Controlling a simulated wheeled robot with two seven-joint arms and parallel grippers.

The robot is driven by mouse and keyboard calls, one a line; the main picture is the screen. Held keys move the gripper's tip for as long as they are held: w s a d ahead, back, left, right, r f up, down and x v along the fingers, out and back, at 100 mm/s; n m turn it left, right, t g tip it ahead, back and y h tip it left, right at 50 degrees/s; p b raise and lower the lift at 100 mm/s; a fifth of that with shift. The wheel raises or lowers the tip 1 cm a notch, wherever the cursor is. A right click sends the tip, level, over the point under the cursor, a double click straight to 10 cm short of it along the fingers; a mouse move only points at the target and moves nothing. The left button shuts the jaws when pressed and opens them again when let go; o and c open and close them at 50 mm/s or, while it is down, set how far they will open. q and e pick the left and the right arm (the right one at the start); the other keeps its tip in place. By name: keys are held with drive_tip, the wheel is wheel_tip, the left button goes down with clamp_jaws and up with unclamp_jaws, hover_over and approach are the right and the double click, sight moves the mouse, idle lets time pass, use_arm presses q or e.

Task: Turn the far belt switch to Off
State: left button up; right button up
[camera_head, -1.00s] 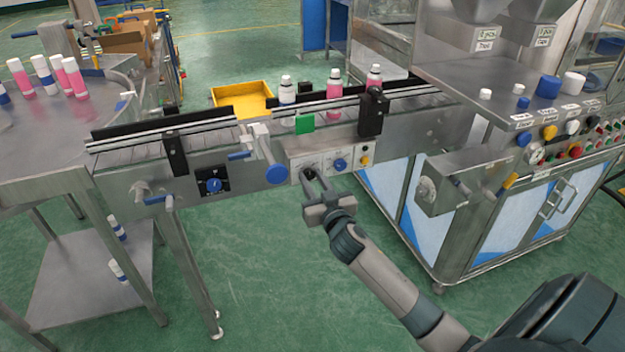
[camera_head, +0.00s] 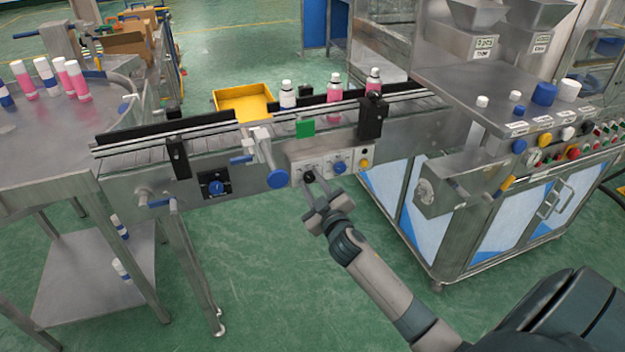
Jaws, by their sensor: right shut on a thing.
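A grey control box (camera_head: 325,163) is fixed to the front side of the conveyor. It carries a black knob (camera_head: 308,176) at its left and a blue knob (camera_head: 340,167) at its right. My right gripper (camera_head: 311,181) reaches up from below with its fingers around the black knob and is shut on it. The fingers partly cover the knob, and its pointer and labels are too small to read. Another blue knob (camera_head: 216,187) sits on a dark plate further left on the conveyor side. My left gripper is not in view.
Bottles, one white (camera_head: 287,94) and two pink (camera_head: 335,88), stand on the conveyor (camera_head: 235,131). A steel machine (camera_head: 480,190) stands right. A round table with bottles stands left.

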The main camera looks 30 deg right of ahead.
drive_tip(key=shift+n, duration=0.8)
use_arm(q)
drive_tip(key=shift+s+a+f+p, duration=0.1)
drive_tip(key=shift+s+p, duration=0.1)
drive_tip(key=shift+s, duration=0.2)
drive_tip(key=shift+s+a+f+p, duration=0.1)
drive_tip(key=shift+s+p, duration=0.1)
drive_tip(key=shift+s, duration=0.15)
use_arm(e)
drive_tip(key=shift+n, duration=0.8)
drive_tip(key=o, duration=1.1)
drive_tip(key=shift+c, duration=0.2)
